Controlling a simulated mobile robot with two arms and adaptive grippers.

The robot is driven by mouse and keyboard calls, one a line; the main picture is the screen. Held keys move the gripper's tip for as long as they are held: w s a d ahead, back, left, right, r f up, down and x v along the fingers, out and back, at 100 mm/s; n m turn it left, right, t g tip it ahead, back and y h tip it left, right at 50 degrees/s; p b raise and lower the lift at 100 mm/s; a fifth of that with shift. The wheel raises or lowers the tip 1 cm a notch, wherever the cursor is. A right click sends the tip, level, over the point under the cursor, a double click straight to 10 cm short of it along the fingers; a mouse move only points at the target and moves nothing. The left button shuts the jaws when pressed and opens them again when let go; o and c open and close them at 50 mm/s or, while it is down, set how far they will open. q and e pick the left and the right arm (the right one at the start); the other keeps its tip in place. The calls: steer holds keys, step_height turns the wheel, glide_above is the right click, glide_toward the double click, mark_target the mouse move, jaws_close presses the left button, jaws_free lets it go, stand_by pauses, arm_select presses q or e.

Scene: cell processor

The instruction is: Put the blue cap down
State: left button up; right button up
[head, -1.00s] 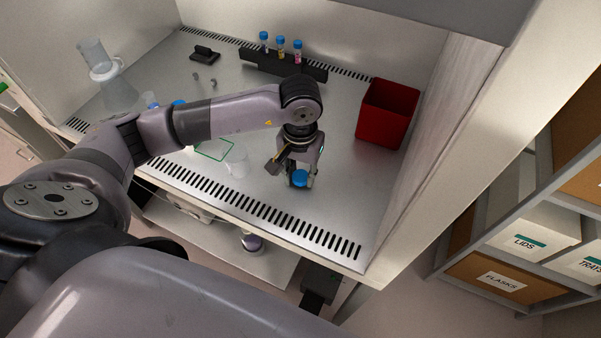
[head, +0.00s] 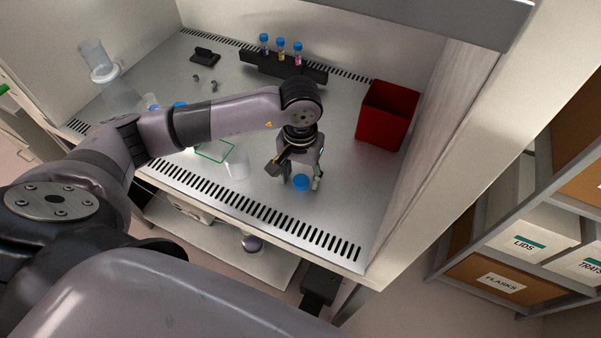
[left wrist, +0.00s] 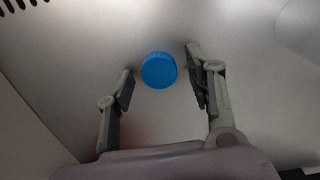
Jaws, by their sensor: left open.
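The blue cap (head: 301,183) lies on the metal work surface near the front vent slots, in the head view. It also shows in the left wrist view (left wrist: 158,70), round and flat on the surface. My left gripper (head: 301,184) is right above and around the cap, with its fingers open. In the left wrist view the left gripper's fingertips (left wrist: 160,62) stand to either side of the cap, with a gap on both sides. My right gripper is not in view.
A red bin (head: 387,114) stands at the right of the surface. A black rack (head: 283,67) with blue-capped tubes is at the back. A clear container (head: 237,164) stands left of the gripper. The vent slots (head: 250,209) run along the front edge.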

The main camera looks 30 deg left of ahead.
mark_target(300, 181)
arm_select(q)
steer(key=shift+r+p, duration=0.6)
steer(key=shift+r, duration=0.1)
steer(key=shift+w+r+b, duration=0.1)
steer(key=shift+r+b, duration=0.45)
steer(key=shift+b, duration=0.35)
step_height(300, 181, up, 10)
steer(key=b, duration=0.2)
steer(key=shift+r, duration=0.15)
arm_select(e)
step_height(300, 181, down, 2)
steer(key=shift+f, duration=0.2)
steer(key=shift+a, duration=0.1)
arm_select(q)
steer(key=shift+s, duration=0.2)
